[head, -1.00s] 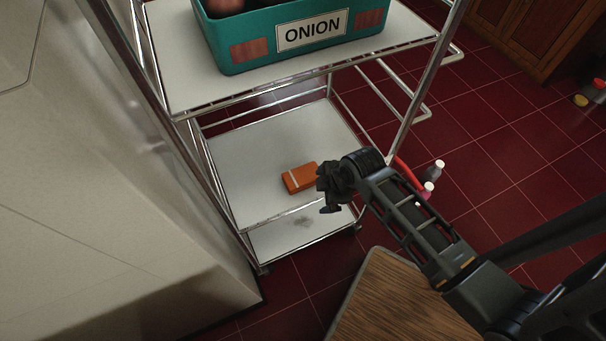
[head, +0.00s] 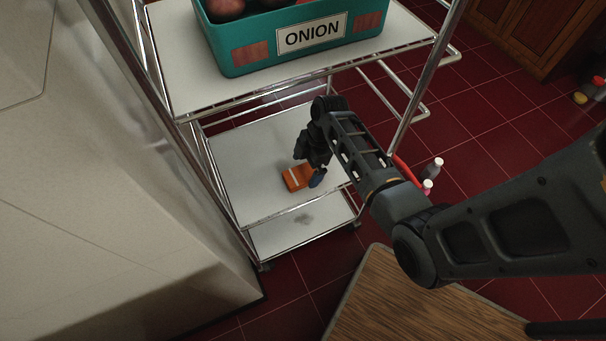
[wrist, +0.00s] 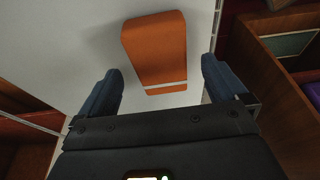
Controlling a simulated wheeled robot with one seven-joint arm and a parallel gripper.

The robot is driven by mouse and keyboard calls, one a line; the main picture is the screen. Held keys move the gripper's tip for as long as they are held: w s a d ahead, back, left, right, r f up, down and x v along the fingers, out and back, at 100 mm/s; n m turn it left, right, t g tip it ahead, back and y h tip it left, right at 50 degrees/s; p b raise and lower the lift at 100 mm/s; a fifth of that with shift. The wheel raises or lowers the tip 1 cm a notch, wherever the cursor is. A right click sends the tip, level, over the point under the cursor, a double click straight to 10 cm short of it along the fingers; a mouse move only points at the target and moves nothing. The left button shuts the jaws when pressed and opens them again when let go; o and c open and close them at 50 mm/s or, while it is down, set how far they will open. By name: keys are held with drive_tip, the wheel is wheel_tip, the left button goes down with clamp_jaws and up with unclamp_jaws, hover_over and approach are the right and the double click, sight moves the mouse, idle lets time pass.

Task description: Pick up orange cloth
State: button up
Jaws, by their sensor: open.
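The orange cloth (head: 295,178) lies folded on the middle shelf of the metal cart, with a pale stripe near one end. In the wrist view the cloth (wrist: 157,50) is just beyond the fingers, roughly centred between them. My gripper (head: 308,166) is over the shelf at the cloth's right side and hides part of it in the head view. In the wrist view its two blue fingertips (wrist: 160,85) are apart with nothing held between them. Whether the fingers touch the cloth is unclear.
The white cart shelf (head: 240,160) has thin metal rails and posts around it. A teal onion crate (head: 260,55) stands on the shelf above. A wooden table (head: 385,300) is at the lower middle. Bottles (head: 432,172) stand right of the cart.

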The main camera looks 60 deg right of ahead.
sight(304, 173)
drive_tip(key=shift+x, duration=1.4)
drive_tip(key=shift+c, duration=0.3)
drive_tip(key=c, duration=1)
drive_tip(key=shift+r, duration=0.15)
wheel_tip(304, 173, up, 10)
drive_tip(key=shift+f, duration=0.1)
